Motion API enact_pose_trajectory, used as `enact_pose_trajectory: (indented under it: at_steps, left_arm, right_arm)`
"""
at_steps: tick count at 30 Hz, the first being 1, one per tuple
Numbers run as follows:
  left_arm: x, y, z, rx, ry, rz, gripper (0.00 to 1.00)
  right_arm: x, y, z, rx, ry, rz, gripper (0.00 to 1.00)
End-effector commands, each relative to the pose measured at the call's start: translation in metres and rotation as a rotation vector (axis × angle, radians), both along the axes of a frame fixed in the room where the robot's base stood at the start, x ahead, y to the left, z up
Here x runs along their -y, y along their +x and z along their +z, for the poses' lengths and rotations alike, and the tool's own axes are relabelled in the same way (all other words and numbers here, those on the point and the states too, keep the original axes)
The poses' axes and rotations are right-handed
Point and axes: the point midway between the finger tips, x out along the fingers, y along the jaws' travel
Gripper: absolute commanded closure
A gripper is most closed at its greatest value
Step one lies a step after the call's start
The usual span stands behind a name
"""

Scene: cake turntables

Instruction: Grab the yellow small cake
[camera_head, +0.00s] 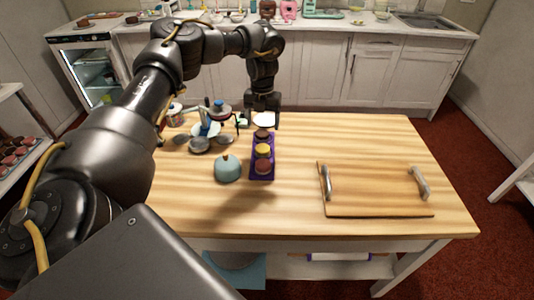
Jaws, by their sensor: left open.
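The yellow small cake (263,150) sits in the middle of a narrow purple tray (272,175) on the wooden table. A reddish-brown cake (263,167) is at the near end of the tray and a dark cake (262,135) at the far end. My left gripper (263,121) points down around the far end of the tray, beyond the yellow cake in the picture. It is open, with a pale round thing showing between its fingers. Its exact height cannot be told. My right gripper is not in view.
A light-blue domed lid (228,170) stands just left of the tray. Pans and a turntable-like stand (207,128) are behind it, partly hidden by my arm. A wooden board with metal handles (375,195) lies at the right. The tabletop between tray and board is clear.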

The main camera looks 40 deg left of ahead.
Motion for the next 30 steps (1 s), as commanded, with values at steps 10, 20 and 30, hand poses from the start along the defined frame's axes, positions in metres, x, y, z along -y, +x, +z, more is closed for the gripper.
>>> enact_pose_trajectory:
  at_steps: [10, 20, 30]
  left_arm:
    - [0.0, -0.001, -0.033, -0.003, 0.001, -0.001, 0.24]
    - [0.0, -0.001, -0.056, 0.001, 0.0, 0.0, 0.24]
    - [0.004, -0.006, -0.096, -0.003, 0.001, 0.001, 0.24]
  right_arm:
    - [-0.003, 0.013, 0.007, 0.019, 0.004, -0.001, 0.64]
    - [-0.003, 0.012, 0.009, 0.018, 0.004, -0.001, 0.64]
    - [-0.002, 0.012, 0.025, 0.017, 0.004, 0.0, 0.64]
